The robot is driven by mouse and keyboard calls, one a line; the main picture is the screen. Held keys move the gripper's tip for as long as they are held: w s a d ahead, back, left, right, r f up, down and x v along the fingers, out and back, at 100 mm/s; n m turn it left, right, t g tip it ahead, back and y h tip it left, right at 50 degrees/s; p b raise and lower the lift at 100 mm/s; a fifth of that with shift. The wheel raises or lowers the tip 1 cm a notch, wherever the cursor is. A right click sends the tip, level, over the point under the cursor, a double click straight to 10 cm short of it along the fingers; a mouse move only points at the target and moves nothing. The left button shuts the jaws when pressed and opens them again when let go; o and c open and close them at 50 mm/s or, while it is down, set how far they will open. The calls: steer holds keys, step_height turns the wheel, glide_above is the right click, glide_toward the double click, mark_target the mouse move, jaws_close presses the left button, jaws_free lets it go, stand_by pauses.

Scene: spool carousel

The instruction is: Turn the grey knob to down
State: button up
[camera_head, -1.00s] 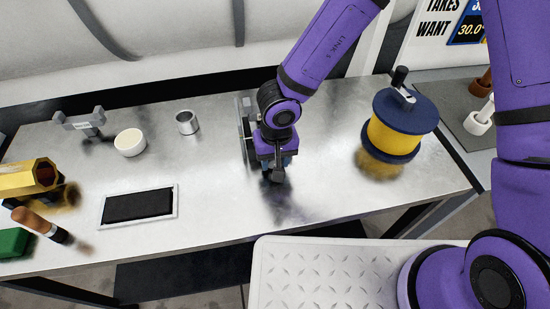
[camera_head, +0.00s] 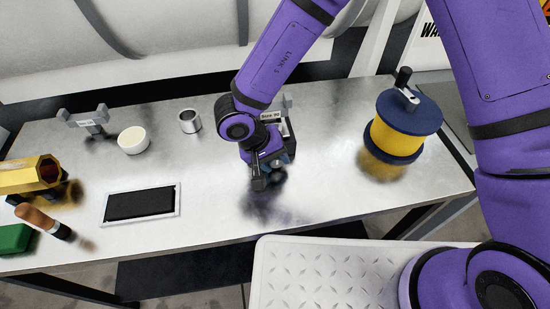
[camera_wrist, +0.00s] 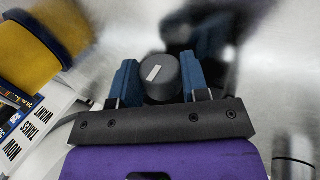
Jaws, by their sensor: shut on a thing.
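The grey knob (camera_wrist: 168,89) shows in the wrist view as a dark round cap with a white pointer mark slanting from lower left to upper right. My gripper (camera_wrist: 159,80) has its two blue fingers on either side of the knob, shut on it. In the head view, my gripper (camera_head: 277,164) is low over the middle of the bench and hides the knob. A grey upright unit with a small label (camera_head: 270,116) shows partly behind my wrist.
A yellow spool with blue flanges and a crank (camera_head: 398,135) stands to the right. To the left are a white bowl (camera_head: 132,140), a metal cup (camera_head: 189,121), a black pad in a frame (camera_head: 140,204) and a brass hex piece (camera_head: 28,174). The bench front is clear.

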steer(key=o, duration=0.9)
steer(key=y, duration=0.3)
steer(key=shift+w+d+g, duration=0.1)
steer(key=shift+d+g, duration=0.1)
steer(key=shift+g, duration=0.2)
steer(key=y, duration=0.2)
steer(key=g+y, duration=0.1)
steer(key=y, duration=0.1)
steer(key=shift+d+y, duration=0.2)
steer(key=shift+y, duration=0.1)
steer(key=shift+v, duration=5.4)
